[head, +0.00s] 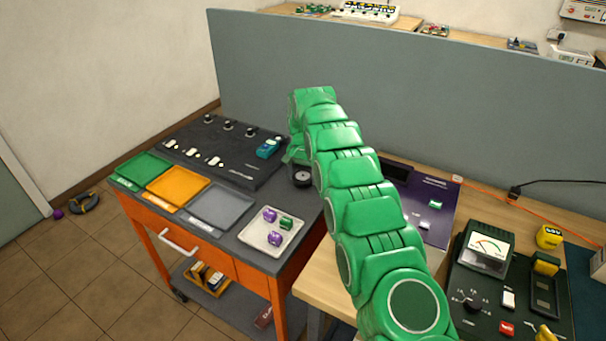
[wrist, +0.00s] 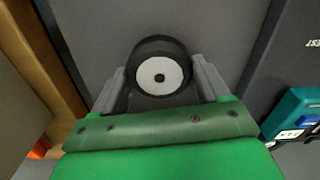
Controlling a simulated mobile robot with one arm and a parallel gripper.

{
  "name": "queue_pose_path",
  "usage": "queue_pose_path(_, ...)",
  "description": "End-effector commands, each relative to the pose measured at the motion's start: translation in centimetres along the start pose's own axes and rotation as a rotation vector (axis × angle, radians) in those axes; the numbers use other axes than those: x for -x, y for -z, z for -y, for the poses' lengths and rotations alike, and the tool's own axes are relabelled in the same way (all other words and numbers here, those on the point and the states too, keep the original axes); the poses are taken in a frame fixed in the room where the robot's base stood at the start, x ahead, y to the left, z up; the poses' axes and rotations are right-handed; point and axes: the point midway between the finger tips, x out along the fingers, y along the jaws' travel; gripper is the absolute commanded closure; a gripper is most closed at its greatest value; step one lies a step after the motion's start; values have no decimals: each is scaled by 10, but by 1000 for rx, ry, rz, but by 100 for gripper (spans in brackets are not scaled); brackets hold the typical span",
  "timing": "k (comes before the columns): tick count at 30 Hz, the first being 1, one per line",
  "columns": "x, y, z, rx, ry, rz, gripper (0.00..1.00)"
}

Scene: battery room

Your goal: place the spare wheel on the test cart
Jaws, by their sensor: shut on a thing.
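The spare wheel (wrist: 160,68), black with a white hub, sits between the two grey fingers of my gripper (wrist: 162,88) in the wrist view. My gripper is shut on it. In the head view the wheel (head: 302,177) shows as a small dark disc just below the end of my green arm. It is over the right side of the test cart (head: 310,207), an orange cart with a grey top. I cannot tell whether the wheel touches the top. My gripper's fingers are mostly hidden by my arm in the head view.
A black panel (head: 217,150) with knobs and a teal block (head: 269,148) lies at the back of the cart. Green, orange and grey trays (head: 222,205) and a white tray (head: 262,246) with small blocks stand in front. A grey partition (head: 440,125) rises behind.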

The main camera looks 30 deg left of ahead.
Motion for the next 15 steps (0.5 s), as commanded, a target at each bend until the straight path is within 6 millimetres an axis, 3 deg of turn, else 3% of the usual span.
queue_pose_path(5,-2,0,0,0,0,0,63)
queue_pose_path(6,-2,0,0,1,1,-1,19)
queue_pose_path(9,-2,0,0,1,1,-1,3)
queue_pose_path(15,-2,0,0,1,1,-1,0)
